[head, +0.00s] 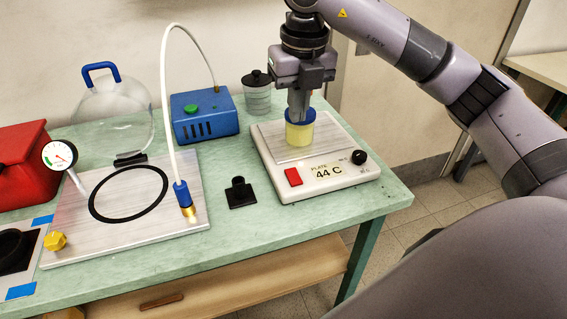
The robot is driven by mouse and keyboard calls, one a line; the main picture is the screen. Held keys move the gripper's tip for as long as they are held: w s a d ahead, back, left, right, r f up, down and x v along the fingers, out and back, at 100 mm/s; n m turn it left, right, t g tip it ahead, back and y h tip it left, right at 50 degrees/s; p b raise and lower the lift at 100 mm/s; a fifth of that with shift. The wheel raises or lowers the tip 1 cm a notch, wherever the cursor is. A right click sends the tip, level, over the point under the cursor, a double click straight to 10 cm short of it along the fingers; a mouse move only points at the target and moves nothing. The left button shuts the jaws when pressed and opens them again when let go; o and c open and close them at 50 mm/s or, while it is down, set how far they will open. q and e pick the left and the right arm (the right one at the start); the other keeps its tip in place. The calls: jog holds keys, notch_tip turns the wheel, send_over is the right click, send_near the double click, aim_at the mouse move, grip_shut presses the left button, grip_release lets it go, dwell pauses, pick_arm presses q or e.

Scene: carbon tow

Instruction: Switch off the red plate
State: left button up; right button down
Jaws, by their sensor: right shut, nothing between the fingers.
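A white hot plate (338,178) with a brushed metal top stands at the table's right end. Its front carries a red rocker switch (293,177), a label reading PLATE 44 C and a black knob (359,157). A yellow cup (299,134) with a blue rim stands on the metal top. My right gripper (299,119) points straight down over the cup, its fingers together and nothing seen between them. Its tips are at the cup's mouth; I cannot tell whether they reach inside. The switch is uncovered, in front of the cup. My left gripper is not in view.
A small black stand (240,193) sits left of the hot plate. A metal plate (120,235) with a black ring, gauge and white hose lies further left. A blue box (204,116) and a lidded jar (257,98) stand behind. The table's front right edge is clear.

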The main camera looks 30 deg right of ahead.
jog(key=p, duration=0.1)
send_near(292, 171)
jog(key=f, duration=0.6)
jog(key=shift+w+d+f, duration=0.1)
jog(key=shift+w+f, duration=0.25)
jog(key=shift+w, duration=0.05)
